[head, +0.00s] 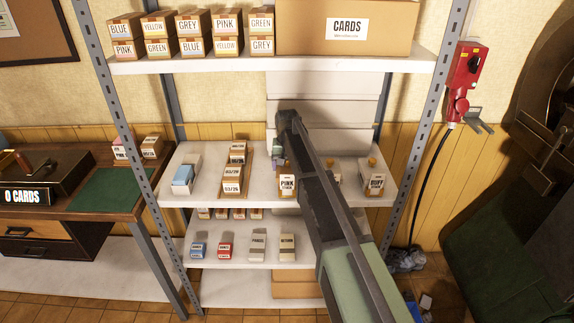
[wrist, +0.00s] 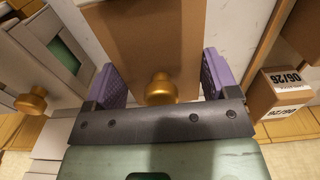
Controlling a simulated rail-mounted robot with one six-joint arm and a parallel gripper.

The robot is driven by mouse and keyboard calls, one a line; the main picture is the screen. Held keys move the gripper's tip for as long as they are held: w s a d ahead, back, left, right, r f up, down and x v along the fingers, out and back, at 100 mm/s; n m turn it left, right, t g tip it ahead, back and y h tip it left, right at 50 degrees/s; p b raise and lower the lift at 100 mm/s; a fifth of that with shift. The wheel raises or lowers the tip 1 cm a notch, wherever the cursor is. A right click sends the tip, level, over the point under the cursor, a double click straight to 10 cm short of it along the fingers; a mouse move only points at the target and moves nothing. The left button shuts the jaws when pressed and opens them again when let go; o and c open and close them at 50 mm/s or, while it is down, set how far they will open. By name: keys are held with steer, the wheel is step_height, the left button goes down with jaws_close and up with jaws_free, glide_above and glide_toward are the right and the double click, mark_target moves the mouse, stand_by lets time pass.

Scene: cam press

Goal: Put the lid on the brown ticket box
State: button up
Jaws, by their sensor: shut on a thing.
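My gripper shows in the wrist view (wrist: 158,80), its two purple pads on either side of a flat brown piece with a gold knob (wrist: 160,88), which I take for the lid. It is shut on this brown piece. In the head view my gripper (head: 281,148) is at the middle shelf, just above a brown box labelled PINK (head: 286,195). My arm hides part of that box and what lies to its right. I cannot tell how the lid sits against the box beneath it.
In the wrist view a grey box (wrist: 72,22) with a green inside and another gold knob (wrist: 32,98) are at left. A small dated box (wrist: 283,95) is at right. The BUFF box (head: 375,183) and a blue-and-white box (head: 185,176) share the shelf (head: 215,198). The upper shelf (head: 240,65) is above.

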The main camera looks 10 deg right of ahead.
steer(key=shift+f, duration=0.1)
steer(key=o, duration=0.8)
step_height(320, 180, up, 11)
steer(key=p, duration=1.1)
steer(key=shift+f, duration=0.1)
